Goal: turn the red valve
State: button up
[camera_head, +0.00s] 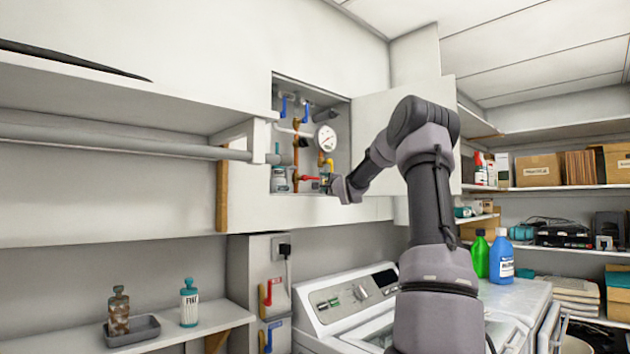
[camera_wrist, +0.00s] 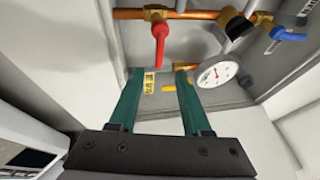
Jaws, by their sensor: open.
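The red valve (camera_head: 309,178) is a small lever handle on a copper pipe, low inside the open wall cabinet. In the wrist view the red valve (camera_wrist: 160,42) hangs from a brass fitting on the pipe, just beyond the gap between my fingertips. My gripper (camera_wrist: 158,72) has green fingers, spread apart with nothing between them. In the head view my gripper (camera_head: 327,181) reaches into the cabinet just right of the red valve; its fingers are small and partly hidden there. I see no clear contact.
Inside the cabinet (camera_head: 338,125) are a round gauge (camera_head: 326,138), blue levers (camera_head: 284,105) and a yellow lever (camera_wrist: 176,87). The open cabinet door (camera_head: 378,115) stands at the right, behind my arm. A white washer (camera_head: 345,305) is below.

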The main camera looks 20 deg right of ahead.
aim_at(315, 179)
jog(key=w, duration=0.3)
jog(key=w+r, duration=0.1)
jog(key=w, duration=0.5)
jog(key=shift+w+d+r, duration=0.2)
jog(key=shift+w+r, duration=0.15)
grip_shut()
jog(key=shift+f, duration=0.1)
dwell(0.9)
